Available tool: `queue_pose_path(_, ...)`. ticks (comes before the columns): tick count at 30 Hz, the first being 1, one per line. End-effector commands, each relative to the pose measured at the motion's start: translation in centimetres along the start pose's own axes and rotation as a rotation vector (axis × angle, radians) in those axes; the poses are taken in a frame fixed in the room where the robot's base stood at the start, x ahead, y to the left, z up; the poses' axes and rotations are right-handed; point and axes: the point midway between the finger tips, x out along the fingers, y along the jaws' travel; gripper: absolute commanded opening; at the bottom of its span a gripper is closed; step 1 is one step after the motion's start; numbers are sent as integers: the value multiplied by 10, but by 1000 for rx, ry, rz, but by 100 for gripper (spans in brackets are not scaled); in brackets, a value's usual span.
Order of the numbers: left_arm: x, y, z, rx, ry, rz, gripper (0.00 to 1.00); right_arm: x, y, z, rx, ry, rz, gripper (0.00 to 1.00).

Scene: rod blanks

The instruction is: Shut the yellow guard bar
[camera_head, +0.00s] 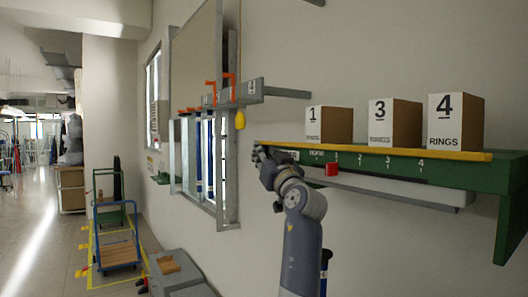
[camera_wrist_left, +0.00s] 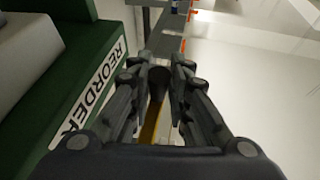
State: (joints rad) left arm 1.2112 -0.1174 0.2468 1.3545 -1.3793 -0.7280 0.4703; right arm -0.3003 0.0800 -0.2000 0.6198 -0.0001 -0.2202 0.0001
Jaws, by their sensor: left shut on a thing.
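The yellow guard bar (camera_head: 390,153) runs along the front of the green shelf (camera_head: 485,175), in front of the boxes. My left gripper (camera_head: 262,153) is at the bar's left end, and its arm rises from below. In the left wrist view my left gripper (camera_wrist_left: 160,82) has its fingers closed around the dark end of the bar, and a yellow stretch of the bar (camera_wrist_left: 150,125) shows between them. The fingers hide part of the bar's end. My right gripper is in neither view.
Boxes numbered 1 (camera_head: 313,125), 3 (camera_head: 380,124) and 4 (camera_head: 443,120) stand on the shelf. A grey bracket rail (camera_head: 250,91) with a yellow tag is on the wall at left. A blue cart (camera_head: 117,250) stands on the floor.

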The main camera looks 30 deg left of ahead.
Motion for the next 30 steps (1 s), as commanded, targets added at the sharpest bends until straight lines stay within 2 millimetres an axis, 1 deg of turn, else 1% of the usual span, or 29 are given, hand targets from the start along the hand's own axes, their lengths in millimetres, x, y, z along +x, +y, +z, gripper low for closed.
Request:
queue_pose_path(1, 1, 0, -6, 28, -5, 15, 0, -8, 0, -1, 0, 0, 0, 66)
queue_pose_path(11, 6, -5, -21, 284, -59, 116, 0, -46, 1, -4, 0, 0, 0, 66)
queue_pose_path(21, 12, -7, -36, 580, -122, 232, 0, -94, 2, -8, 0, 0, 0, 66)
queue_pose_path(27, 15, -5, -42, 756, -159, 301, 0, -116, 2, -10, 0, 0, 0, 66)
queue_pose_path(30, 16, -4, -45, 841, -179, 336, 0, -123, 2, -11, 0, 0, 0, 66)
